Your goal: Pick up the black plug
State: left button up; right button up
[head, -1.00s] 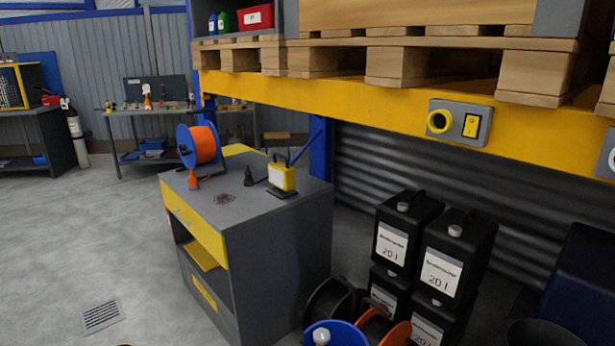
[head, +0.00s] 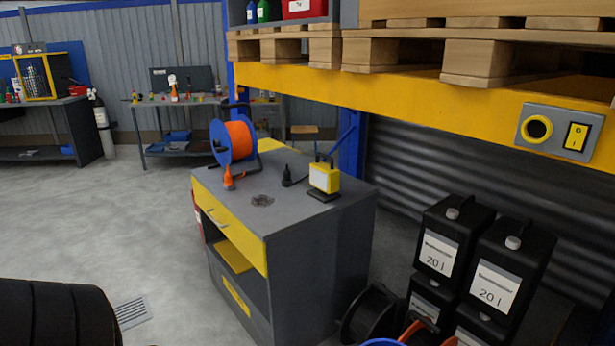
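The black plug (head: 288,176) sits on the grey top of the workbench cabinet (head: 225,189), between the orange cable reel (head: 238,142) and the yellow work lamp (head: 324,178). A dark cable runs from the plug toward the lamp. An orange plug (head: 229,178) hangs or stands by the reel's front. A small dark coil or patch (head: 262,200) lies nearer the front of the top. Neither of my grippers shows in the head view.
A black tyre-like round shape (head: 55,315) fills the lower left. Black 20 l canisters (head: 440,250) stand right of the cabinet. A yellow shelf beam (head: 420,98) with a switch box (head: 558,132) crosses above right. Grey floor is open left of the cabinet.

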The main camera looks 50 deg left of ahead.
aim_at(286, 173)
jog(key=j+z, duration=0.2)
jog(key=j, duration=0.25)
jog(key=j+z, duration=0.15)
jog(key=j, duration=0.3)
jog(key=k+j+z, duration=0.2)
jog(key=j, duration=0.2)
jog(key=j+z, duration=0.15)
jog(key=j, duration=0.3)
jog(key=k+j, duration=0.1)
jog(key=j, duration=0.25)
jog(key=k+j, duration=0.1)
jog(key=j, duration=0.25)
jog(key=k+j+z, duration=0.1)
jog(key=j, duration=0.25)
jog(key=k+j, duration=0.15)
jog(key=j, duration=0.2)
jog(key=k+j, duration=0.1)
jog(key=j, duration=0.25)
jog(key=z, duration=0.05)
